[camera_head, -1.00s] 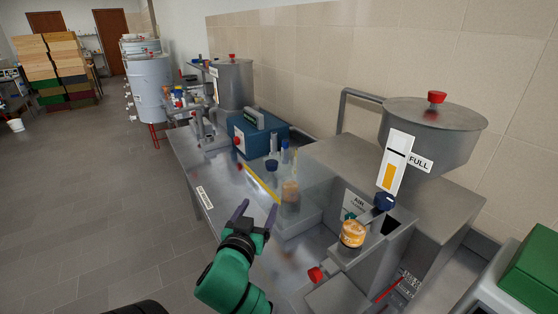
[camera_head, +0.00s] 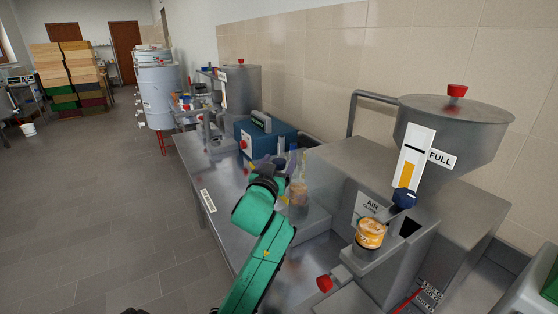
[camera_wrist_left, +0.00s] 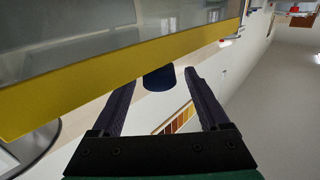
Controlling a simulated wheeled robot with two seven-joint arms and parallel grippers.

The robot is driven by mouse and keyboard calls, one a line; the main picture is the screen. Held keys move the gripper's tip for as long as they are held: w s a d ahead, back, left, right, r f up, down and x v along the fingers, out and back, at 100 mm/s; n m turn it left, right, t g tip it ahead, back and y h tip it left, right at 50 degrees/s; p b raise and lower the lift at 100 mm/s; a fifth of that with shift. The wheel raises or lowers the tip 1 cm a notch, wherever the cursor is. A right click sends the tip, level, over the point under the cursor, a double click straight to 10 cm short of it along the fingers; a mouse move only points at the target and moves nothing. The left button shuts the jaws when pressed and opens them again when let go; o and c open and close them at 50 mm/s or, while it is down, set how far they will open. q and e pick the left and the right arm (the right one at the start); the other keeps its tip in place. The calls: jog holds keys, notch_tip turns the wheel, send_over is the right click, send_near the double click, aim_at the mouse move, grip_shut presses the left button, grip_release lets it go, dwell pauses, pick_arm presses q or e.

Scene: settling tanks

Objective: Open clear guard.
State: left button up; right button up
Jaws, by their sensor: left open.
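The clear guard (camera_head: 316,188) stands on the steel bench in the middle of the head view, with an amber jar showing through it. Its yellow edge crosses the left wrist view (camera_wrist_left: 105,84) diagonally, with the see-through panel above it. My left gripper (camera_head: 277,164) is beside the guard in the head view, mostly hidden by its own wrist. In the left wrist view its two dark fingers (camera_wrist_left: 160,82) are spread, with the yellow edge close to their tips. I cannot tell whether they touch it. My right gripper is not in view.
A blue box (camera_head: 259,138) stands behind the guard. An amber jar (camera_head: 370,233) sits on the machine at right, under the hopper (camera_head: 453,135) marked FULL. A red knob (camera_head: 324,283) is at the front. The floor at left is open.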

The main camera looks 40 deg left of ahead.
pick_arm(q)
jog(key=shift+w+a+f, duration=0.15)
jog(key=shift+w+a, duration=0.05)
jog(key=shift+w, duration=0.15)
grip_shut()
dwell(1.2)
